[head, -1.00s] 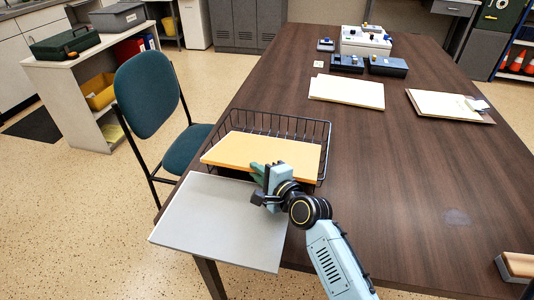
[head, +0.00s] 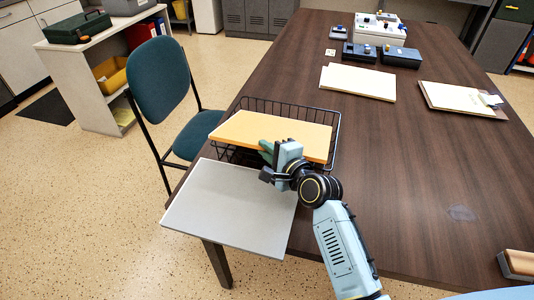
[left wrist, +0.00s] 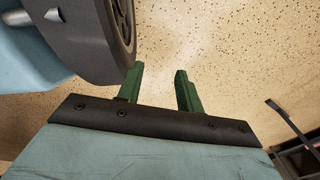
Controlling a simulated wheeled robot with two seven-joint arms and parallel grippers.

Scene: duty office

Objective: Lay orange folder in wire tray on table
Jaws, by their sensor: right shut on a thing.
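The orange folder (head: 283,131) lies flat or slightly tilted over the black wire tray (head: 335,135), covering most of its opening. Its left corner juts past the tray's left side. Whether it rests on the tray floor or is held above it I cannot tell. My right gripper (head: 267,150) is shut on the folder's near edge, with one green finger showing on top. My left gripper (left wrist: 160,88) shows only in the left wrist view, its two green fingers apart and empty, above the speckled floor.
A grey folder-like sheet (head: 230,208) lies at the table's near left corner, overhanging the edge. Cream folders (head: 358,82), a clipboard (head: 460,99) and desk devices (head: 402,57) stand farther back. A green chair (head: 163,80) is left of the table (head: 400,180). The table's middle right is clear.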

